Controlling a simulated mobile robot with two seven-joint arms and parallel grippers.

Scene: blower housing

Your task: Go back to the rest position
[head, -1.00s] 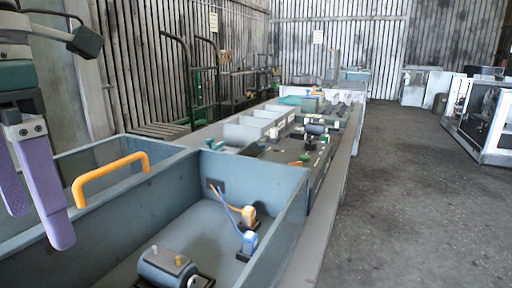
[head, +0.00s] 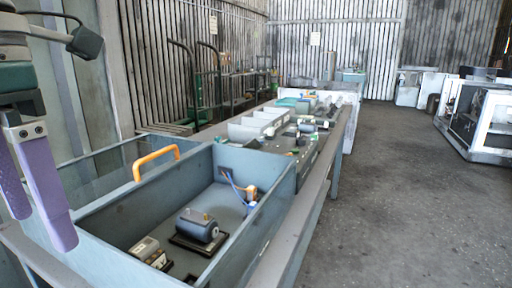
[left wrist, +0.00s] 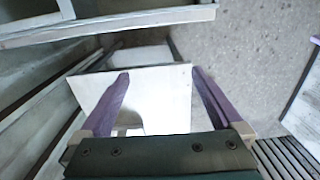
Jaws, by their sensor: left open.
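My left gripper (head: 42,228) hangs at the left edge of the head view, its two purple fingers pointing down and apart. It is open and empty, beside the near left side of the blue-grey housing (head: 248,163). In the left wrist view the open fingers (left wrist: 160,75) have nothing held between them; a white panel and the floor show beyond. The housing has an orange handle (head: 156,157) on its left wall. A dark grey motor (head: 197,226) sits inside it. My right gripper is not in view.
The long bench (head: 290,238) runs away from me, with pale bins (head: 262,122) and small parts farther along. Open concrete floor (head: 405,200) lies to the right. A dark-windowed machine (head: 487,120) stands at the far right. A green-framed trolley (head: 200,85) stands behind the bench.

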